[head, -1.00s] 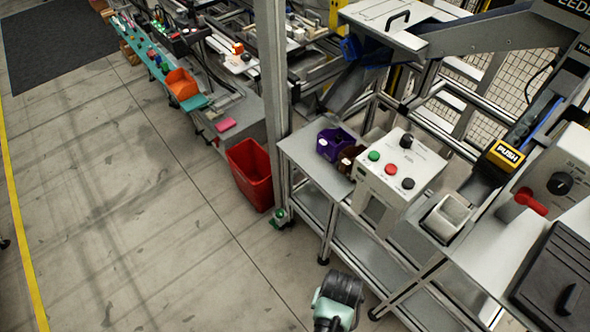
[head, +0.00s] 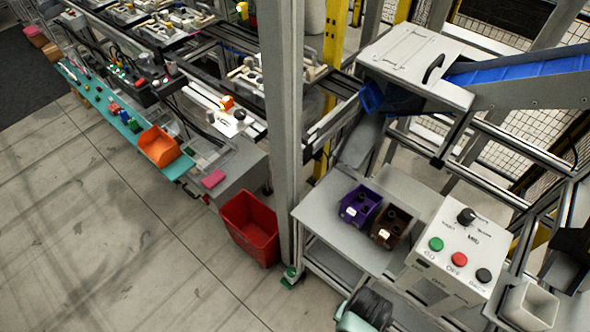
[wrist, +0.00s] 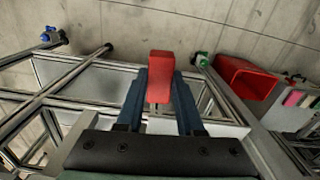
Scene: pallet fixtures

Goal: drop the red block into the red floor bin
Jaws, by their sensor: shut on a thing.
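The red block (wrist: 161,74) is held between the two fingers of my gripper (wrist: 160,95) in the wrist view, with its end sticking out past the fingertips. The red floor bin (head: 251,226) stands open-topped on the concrete floor, left of the grey post, in the head view. It also shows in the wrist view (wrist: 240,76), to the right of the block and apart from it. In the head view only part of my arm shows at the bottom edge; the fingers and block are hidden there.
A grey post (head: 282,120) stands right beside the bin. A metal table (head: 323,207) with a purple bin (head: 360,206), a brown bin (head: 390,226) and a button box (head: 458,248) is to the right. An orange bin (head: 158,146) sits on the teal shelf. The floor at left is clear.

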